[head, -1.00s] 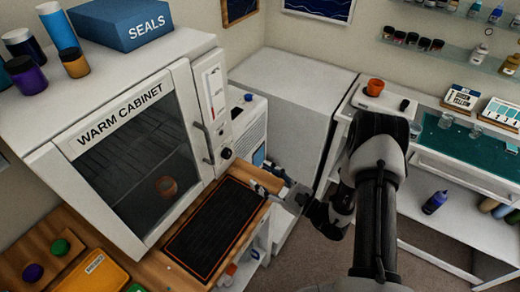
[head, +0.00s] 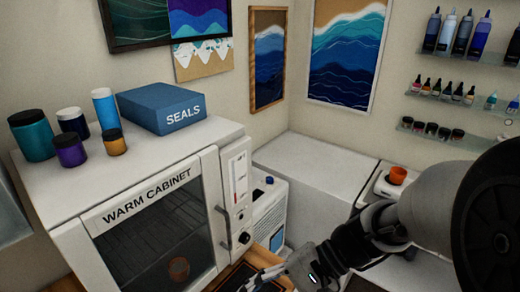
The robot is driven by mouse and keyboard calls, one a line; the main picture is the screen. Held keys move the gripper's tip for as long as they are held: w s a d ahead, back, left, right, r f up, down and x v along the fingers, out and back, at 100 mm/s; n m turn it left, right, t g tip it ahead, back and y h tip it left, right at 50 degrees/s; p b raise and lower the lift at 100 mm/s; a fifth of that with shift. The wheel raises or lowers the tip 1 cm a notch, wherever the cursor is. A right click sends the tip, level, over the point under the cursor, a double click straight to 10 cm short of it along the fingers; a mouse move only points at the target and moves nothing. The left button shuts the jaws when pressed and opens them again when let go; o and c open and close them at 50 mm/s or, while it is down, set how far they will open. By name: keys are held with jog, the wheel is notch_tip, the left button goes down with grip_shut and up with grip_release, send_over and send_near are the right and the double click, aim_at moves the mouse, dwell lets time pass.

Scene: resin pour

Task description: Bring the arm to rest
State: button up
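My arm (head: 430,215) reaches in from the right side of the head view and bends down toward the lower middle. My gripper (head: 262,281) is at the bottom edge, in front of the warm cabinet's lower right corner. Its fingers are small and partly cut off by the frame, so I cannot tell whether they are open or shut. I see nothing clearly held in it.
The white warm cabinet (head: 75,208) stands at left with its door closed and a round orange item inside. Jars (head: 32,135) and a blue SEALS box (head: 161,106) sit on top. A white unit (head: 315,165) fills the corner, with an orange cup (head: 397,175) to its right.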

jog(key=s+d+r+n+t+h, duration=0.2)
jog(key=d+r+n+t+h, duration=0.1)
jog(key=d+h, duration=0.2)
jog(key=s+d+r+n+t+h, duration=0.3)
jog(key=d+t+h, duration=0.1)
jog(key=d, duration=0.5)
jog(key=shift+s+h, duration=0.3)
jog(key=shift+h, duration=0.4)
jog(key=shift+d, duration=0.1)
